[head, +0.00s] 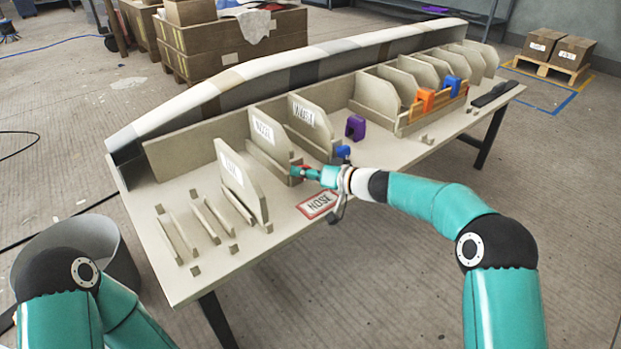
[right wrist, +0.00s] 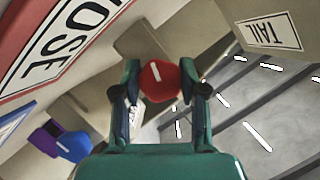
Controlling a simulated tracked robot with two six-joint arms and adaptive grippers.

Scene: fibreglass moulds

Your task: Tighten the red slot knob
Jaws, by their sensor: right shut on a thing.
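The red slot knob (right wrist: 160,82) shows in the right wrist view as a round red head with a short white mark. It sits between the two fingertips of my right gripper (right wrist: 159,86), which is shut on it. In the head view the right gripper (head: 299,173) reaches in from the right to the foot of the slots, and only a little red shows there. The knob's shaft and seat are hidden. My left arm shows at the lower left of the head view, but its gripper is out of the picture.
The upright board marked TAIL (head: 240,178) stands left of the right gripper. Other labelled boards stand behind. A red-bordered NOSE sign (head: 318,204) lies at the front edge. A blue piece (head: 343,152) and purple clamp (head: 355,127) are close on the right.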

